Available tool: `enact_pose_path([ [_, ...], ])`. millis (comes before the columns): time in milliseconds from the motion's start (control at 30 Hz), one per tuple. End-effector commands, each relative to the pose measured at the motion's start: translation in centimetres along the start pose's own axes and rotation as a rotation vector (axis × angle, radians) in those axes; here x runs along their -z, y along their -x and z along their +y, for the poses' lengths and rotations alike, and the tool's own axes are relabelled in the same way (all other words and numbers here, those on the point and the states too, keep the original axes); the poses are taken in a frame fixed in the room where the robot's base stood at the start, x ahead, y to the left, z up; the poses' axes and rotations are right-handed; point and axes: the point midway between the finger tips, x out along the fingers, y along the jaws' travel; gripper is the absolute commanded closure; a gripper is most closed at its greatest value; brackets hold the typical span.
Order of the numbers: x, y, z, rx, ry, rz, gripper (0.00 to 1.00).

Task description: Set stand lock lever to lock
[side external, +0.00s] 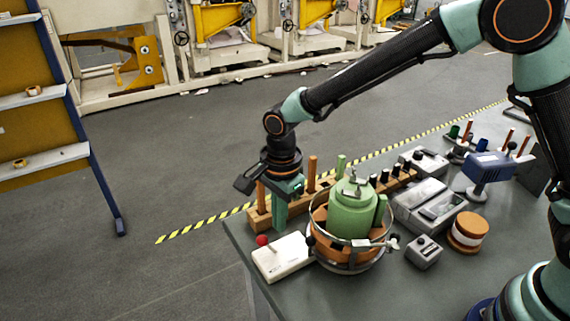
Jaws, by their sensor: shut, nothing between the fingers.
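A round stand (350,266) with a metal ring holds an orange bowl with a green vessel (350,212) in it, near the front left of the table. A red ball knob (262,240) shows at the back left corner of a white box (284,257) beside the stand. My gripper (280,225) points down, shut and empty, left of the green vessel and behind the white box. Its contact with anything is unclear.
A wooden rack (262,217) with upright pegs runs behind the stand, close to my gripper. Grey instruments (428,205), a small grey box (424,252) and an orange-and-white spool (467,233) stand to the right. The table's front strip is bare.

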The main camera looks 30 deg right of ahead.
Motion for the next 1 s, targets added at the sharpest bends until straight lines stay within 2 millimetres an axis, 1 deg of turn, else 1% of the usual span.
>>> enact_pose_path([
  [267,0.1,0.2,0.0,0.001,-0.001,0.000,1.00],
  [633,0.1,1.6,-0.1,0.001,-0.001,0.000,1.00],
  [1000,-0.1,1.7,-0.1,0.001,-0.001,0.000,1.00],
])
